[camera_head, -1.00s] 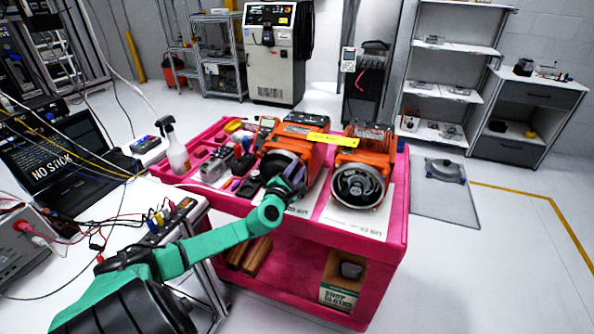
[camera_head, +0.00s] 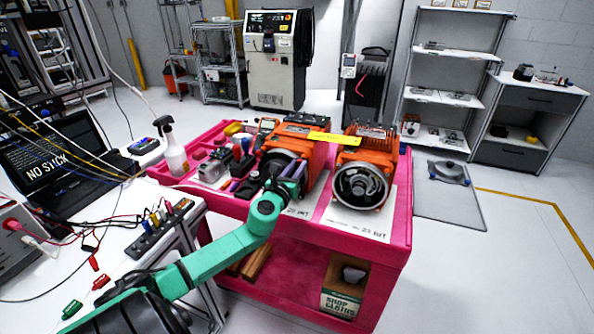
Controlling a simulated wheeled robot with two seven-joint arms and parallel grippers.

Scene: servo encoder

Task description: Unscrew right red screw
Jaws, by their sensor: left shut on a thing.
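Two orange servo motors stand on the pink cart: a left motor (camera_head: 308,150) and a right motor (camera_head: 372,157). The right one shows its round dark front with a pale ring. My left gripper (camera_head: 293,171) comes in from the lower left on a green arm and is at the front of the left motor, covering part of its round face. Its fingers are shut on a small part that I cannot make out. No red screw can be picked out in this view; the one at the left motor may be hidden by my gripper. My right gripper is out of view.
A white bench (camera_head: 110,255) with cables and a laptop is at left.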

